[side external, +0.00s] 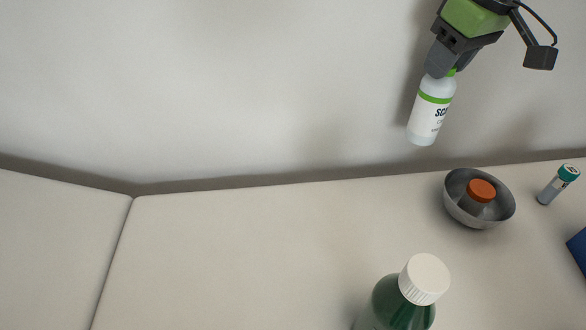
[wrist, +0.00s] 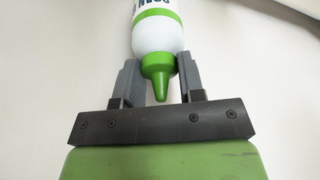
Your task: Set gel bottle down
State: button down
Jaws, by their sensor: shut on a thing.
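The gel bottle (side external: 431,110) is white with green bands, a printed label and a green nozzle. In the side external view it hangs below my gripper (side external: 440,70), in the air above the pale surface, slightly tilted with its base down. In the wrist view the bottle (wrist: 156,32) shows its green cone nozzle between the two grey fingers of my gripper (wrist: 156,75). The fingers are shut on the bottle near its nozzle end. The bottle's base is outside the wrist view.
A grey metal bowl (side external: 456,207) with an orange-capped item (side external: 482,190) in it stands on the pale surface (side external: 250,260). A teal-capped vial (side external: 557,186) lies to its right. A dark green bottle with a white cap (side external: 425,279) stands in front. A blue object (side external: 579,248) is at the right edge. The surface's left and middle are clear.

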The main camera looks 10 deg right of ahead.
jog(key=s+a+n+g, duration=0.1)
jog(key=s+a+n, duration=0.2)
jog(key=s+a, duration=0.55)
jog(key=s+a+n+y, duration=0.15)
jog(key=s+a, duration=0.35)
jog(key=a, duration=0.6)
jog(key=s+a+n+g, duration=0.1)
jog(key=s+a+n, duration=0.4)
jog(key=a, duration=0.5)
notch_tip(320, 180, down, 10)
jog(key=s+m, duration=0.1)
jog(key=shift+s, duration=0.35)
jog(key=c, duration=0.7)
grip_release()
jog(key=v, duration=1.2)
jog(key=shift+s+r, duration=0.1)
jog(key=shift+s, duration=0.1)
